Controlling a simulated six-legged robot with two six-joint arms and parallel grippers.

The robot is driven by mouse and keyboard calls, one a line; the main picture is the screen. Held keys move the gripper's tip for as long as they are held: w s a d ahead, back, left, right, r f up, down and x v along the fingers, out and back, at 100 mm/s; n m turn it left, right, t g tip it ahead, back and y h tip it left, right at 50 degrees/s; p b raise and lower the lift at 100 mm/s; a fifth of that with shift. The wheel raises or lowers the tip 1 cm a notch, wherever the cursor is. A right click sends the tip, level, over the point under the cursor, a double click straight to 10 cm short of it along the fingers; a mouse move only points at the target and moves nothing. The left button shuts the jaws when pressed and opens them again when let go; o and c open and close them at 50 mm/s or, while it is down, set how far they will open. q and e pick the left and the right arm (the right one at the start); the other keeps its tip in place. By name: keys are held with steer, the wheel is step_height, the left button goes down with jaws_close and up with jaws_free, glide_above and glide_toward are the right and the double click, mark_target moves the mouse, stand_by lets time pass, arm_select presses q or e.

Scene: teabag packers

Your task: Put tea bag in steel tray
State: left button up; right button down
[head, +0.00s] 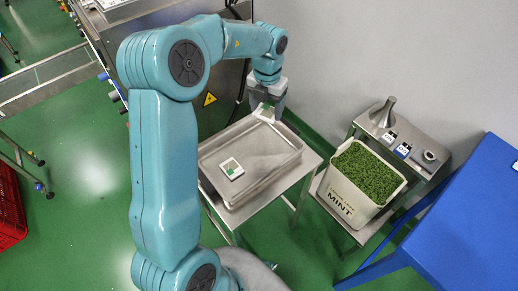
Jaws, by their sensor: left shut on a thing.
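The steel tray (206,178) is a shallow rectangular metal tray on a small steel stand in the middle of the head view. One tea bag (231,168), white with a green patch, lies flat inside it toward the left. My left gripper (266,106) is over the far edge of the tray, pointing down. It is shut on another white and green tea bag (264,113), which hangs above the tray's far end. The gap between that bag and the tray is hard to judge. My right gripper is not in view.
A white bin of green leaves marked MINT (341,205) stands on a steel shelf right of the tray. A metal funnel (383,113) sits behind it. A blue table (470,235) is at right, a red crate (10,208) at far left. A steel machine stands behind my arm.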

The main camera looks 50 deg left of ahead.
mark_target(266, 112)
arm_select(q)
step_height(266, 112, down, 16)
steer(key=shift+b, duration=0.9)
steer(key=shift+w+f, duration=0.15)
steer(key=o, duration=1)
steer(key=shift+f, duration=0.1)
step_height(266, 112, up, 12)
steer(key=shift+r+p, duration=0.25)
steer(key=shift+p, duration=0.55)
